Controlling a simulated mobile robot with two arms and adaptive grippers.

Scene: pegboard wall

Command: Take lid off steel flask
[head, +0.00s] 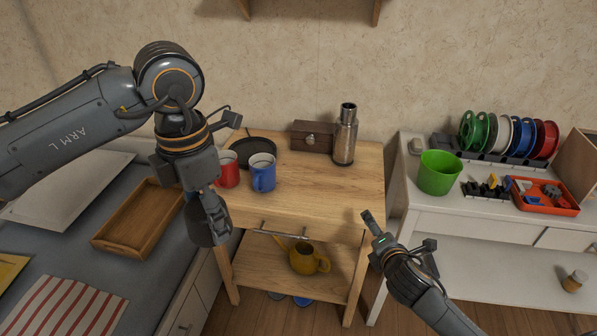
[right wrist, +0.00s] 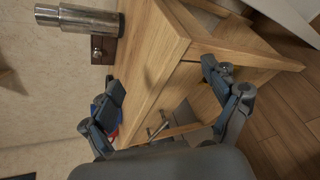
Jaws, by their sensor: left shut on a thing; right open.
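The steel flask (head: 345,138) stands upright at the back right of the wooden cart top. Its narrower top part (head: 348,109) looks dark from above; I cannot tell for certain whether that is the lid. In the right wrist view the flask (right wrist: 75,19) lies sideways at the upper left. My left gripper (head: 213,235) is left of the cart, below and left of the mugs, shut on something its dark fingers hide. My right gripper (head: 372,225) is open and empty at the cart's front right, well short of the flask; its two fingers (right wrist: 168,105) show apart.
A red mug (head: 229,172), a blue mug (head: 263,174), a dark pan (head: 254,147) and a wooden box (head: 311,137) share the cart top (head: 320,190). A yellow watering can (head: 308,259) sits below. A white table (head: 440,212) with a green bucket (head: 438,174) stands right.

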